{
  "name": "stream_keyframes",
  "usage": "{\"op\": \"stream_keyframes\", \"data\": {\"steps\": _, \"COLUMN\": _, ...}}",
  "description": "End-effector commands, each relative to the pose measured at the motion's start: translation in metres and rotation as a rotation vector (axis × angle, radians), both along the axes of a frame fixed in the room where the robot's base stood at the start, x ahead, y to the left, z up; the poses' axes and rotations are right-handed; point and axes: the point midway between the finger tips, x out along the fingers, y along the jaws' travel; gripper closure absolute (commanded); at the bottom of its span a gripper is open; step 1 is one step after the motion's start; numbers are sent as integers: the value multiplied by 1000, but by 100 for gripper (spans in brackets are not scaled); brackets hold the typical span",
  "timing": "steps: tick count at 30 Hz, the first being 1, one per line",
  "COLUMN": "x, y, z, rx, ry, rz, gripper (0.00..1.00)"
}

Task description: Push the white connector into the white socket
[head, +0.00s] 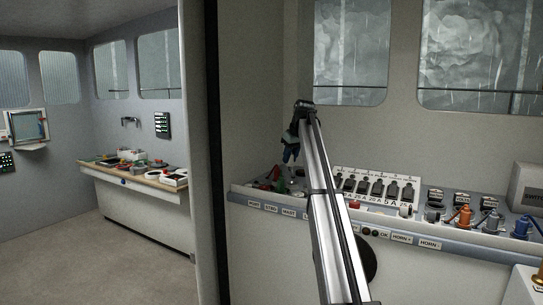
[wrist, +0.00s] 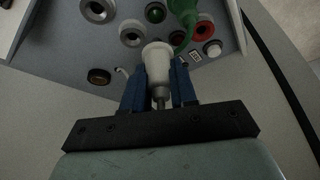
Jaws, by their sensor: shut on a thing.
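My gripper (wrist: 159,85) is shut on the white connector (wrist: 157,60), its blue fingers on either side of the connector's narrower rear part. The connector points away from the gripper, toward the sloped panel. A pale ringed socket (wrist: 132,33) with a dark centre lies just ahead and left of the connector's tip; I cannot tell for sure that it is the white socket. In the head view my gripper (head: 290,154) hangs above the left end of the console, and the connector is too small to make out. Whether the connector touches the panel is unclear.
A green connector (wrist: 183,7) with a green cable stands close to the right of the white connector. Fuse holders (head: 375,187) stand farther right along the console (head: 236,191).

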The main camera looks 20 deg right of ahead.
Motion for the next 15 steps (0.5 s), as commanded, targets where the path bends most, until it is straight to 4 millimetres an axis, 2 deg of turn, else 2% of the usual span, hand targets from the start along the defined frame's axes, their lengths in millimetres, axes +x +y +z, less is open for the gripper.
{"op": "stream_keyframes", "data": {"steps": 1, "x": -16, "y": -12, "z": -5, "rx": 2, "ry": -1, "rz": -14, "gripper": 100}}
{"op": "stream_keyframes", "data": {"steps": 3, "x": -33, "y": -19, "z": -10, "rx": 7, "ry": 0, "rz": -18, "gripper": 100}}
{"op": "stream_keyframes", "data": {"steps": 6, "x": -55, "y": -21, "z": -17, "rx": 11, "ry": 1, "rz": -3, "gripper": 100}}
{"op": "stream_keyframes", "data": {"steps": 10, "x": -67, "y": -11, "z": -24, "rx": 11, "ry": 6, "rz": 56, "gripper": 100}}
{"op": "stream_keyframes", "data": {"steps": 15, "x": -66, "y": -10, "z": -23, "rx": 0, "ry": 9, "rz": 99, "gripper": 100}}
